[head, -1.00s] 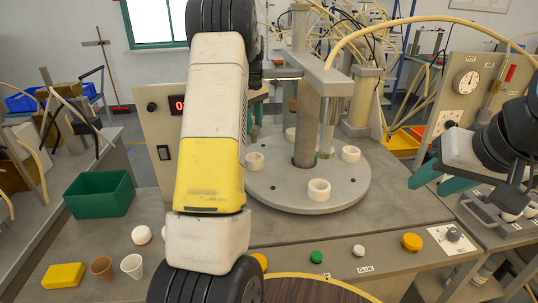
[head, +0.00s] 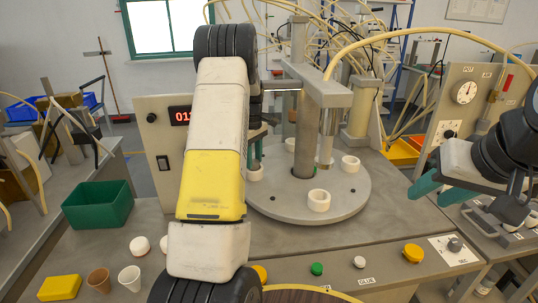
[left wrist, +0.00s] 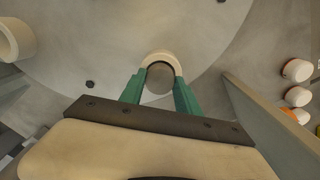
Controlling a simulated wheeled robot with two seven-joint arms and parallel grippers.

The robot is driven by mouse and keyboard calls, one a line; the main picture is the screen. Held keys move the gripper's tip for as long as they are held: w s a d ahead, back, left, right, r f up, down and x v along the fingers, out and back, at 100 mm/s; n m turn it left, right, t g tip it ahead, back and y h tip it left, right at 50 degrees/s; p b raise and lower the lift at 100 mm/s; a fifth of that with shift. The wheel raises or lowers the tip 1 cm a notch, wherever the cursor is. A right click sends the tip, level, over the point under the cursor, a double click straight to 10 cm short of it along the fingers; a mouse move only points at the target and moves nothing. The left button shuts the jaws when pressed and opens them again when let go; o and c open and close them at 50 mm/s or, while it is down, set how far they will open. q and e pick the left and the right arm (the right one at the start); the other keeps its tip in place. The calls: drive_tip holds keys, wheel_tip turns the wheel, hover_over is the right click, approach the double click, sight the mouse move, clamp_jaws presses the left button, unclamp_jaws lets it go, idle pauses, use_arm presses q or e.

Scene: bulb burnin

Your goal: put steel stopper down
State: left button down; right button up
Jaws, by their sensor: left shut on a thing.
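In the left wrist view the steel stopper (left wrist: 160,79) is a round grey disc between the green fingers of my left gripper (left wrist: 160,92), which is shut on it. A cream ring (left wrist: 163,55) curves around its far side. Whether the stopper rests inside the ring or just above it I cannot tell. In the head view my left gripper (head: 257,150) is low over a ring (head: 255,174) on the left of the grey turntable (head: 285,205), mostly hidden by my arm. My right gripper (head: 437,187) is open and empty at the right, above the bench.
More white rings (head: 319,200) stand on the turntable around a central post (head: 306,140). A green bin (head: 98,206), yellow block (head: 60,288), cups (head: 130,278) and white-topped pieces (head: 140,246) are on the left. Buttons (head: 316,269) line the front edge.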

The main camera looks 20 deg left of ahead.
sight(254, 161)
use_arm(q)
drive_tip(key=c, duration=0.9)
unclamp_jaws()
drive_tip(key=shift+f, duration=0.1)
wheel_tip(254, 161, up, 11)
drive_tip(key=s+d+r+m+t, duration=0.2)
drive_tip(key=s+d+r+m, duration=0.1)
drive_tip(key=s+d+r, duration=0.4)
drive_tip(key=s+d+r+m+t+h, duration=0.1)
drive_tip(key=s+d+r+m, duration=0.2)
drive_tip(key=s+r+m, duration=0.45)
drive_tip(key=s+d+f+m+t, duration=0.1)
drive_tip(key=s+d, duration=0.1)
drive_tip(key=s, duration=0.4)
drive_tip(key=s+d+f+m+t, duration=0.1)
drive_tip(key=s+d+f+m, duration=0.1)
drive_tip(key=s, duration=0.4)
drive_tip(key=s+d+f+m+t+h, duration=0.1)
drive_tip(key=s+d+f, duration=0.1)
drive_tip(key=s, duration=0.4)
drive_tip(key=shift+s+d, duration=0.25)
drive_tip(key=shift+d, duration=0.55)
